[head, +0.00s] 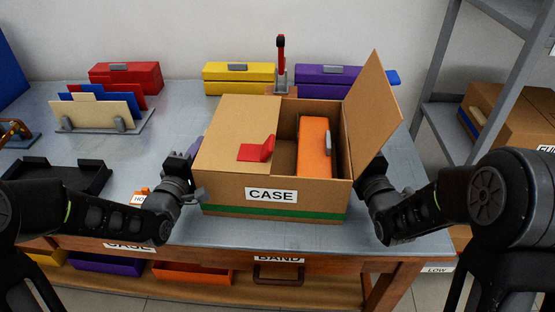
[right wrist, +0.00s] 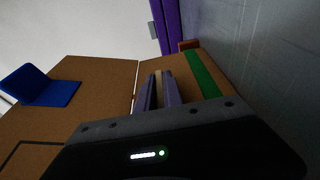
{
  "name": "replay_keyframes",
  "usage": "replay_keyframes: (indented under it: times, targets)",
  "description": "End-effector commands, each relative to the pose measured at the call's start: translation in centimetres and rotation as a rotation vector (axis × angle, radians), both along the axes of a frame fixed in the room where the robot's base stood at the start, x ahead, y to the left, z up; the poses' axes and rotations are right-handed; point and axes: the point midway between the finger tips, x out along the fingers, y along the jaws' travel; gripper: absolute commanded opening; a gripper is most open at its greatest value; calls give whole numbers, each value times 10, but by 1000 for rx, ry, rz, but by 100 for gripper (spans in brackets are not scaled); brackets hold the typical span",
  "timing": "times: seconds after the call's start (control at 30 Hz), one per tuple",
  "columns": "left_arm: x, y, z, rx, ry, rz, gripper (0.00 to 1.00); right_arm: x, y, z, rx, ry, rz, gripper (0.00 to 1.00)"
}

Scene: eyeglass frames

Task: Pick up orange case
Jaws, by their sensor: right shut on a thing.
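The orange case (head: 314,147) lies inside the cardboard box (head: 224,198) labelled CASE, seen in the head view through the opened right half. Its lower part is hidden by the box walls. The box's right flap (head: 372,105) stands raised; its left flap (head: 235,125) is down and carries a red tab (head: 257,149). My left gripper (head: 193,158) is at the box's left side, its fingers mostly hidden. My right gripper's fingers (right wrist: 157,78) are shut on a brown part of the box's right side in the right wrist view. That grip is hidden in the head view.
Red (head: 125,78), yellow (head: 238,78) and purple (head: 325,80) cases stand along the back. A file rack (head: 100,110) and black tray (head: 60,180) are at left. A grey shelf (head: 450,130) stands right. A blue tab (right wrist: 40,87) sits on the raised flap.

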Motion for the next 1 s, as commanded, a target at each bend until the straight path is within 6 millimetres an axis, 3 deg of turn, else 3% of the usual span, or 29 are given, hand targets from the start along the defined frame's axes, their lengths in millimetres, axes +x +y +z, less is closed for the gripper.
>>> replay_keyframes:
  times: [0.43,1.0]
  targets:
    - [0,0,5,0,-1,0,0,1,0,7,1,-6,0,0]
    - [0,0,51,0,0,1,0,1,0,53,1,-6,0,0]
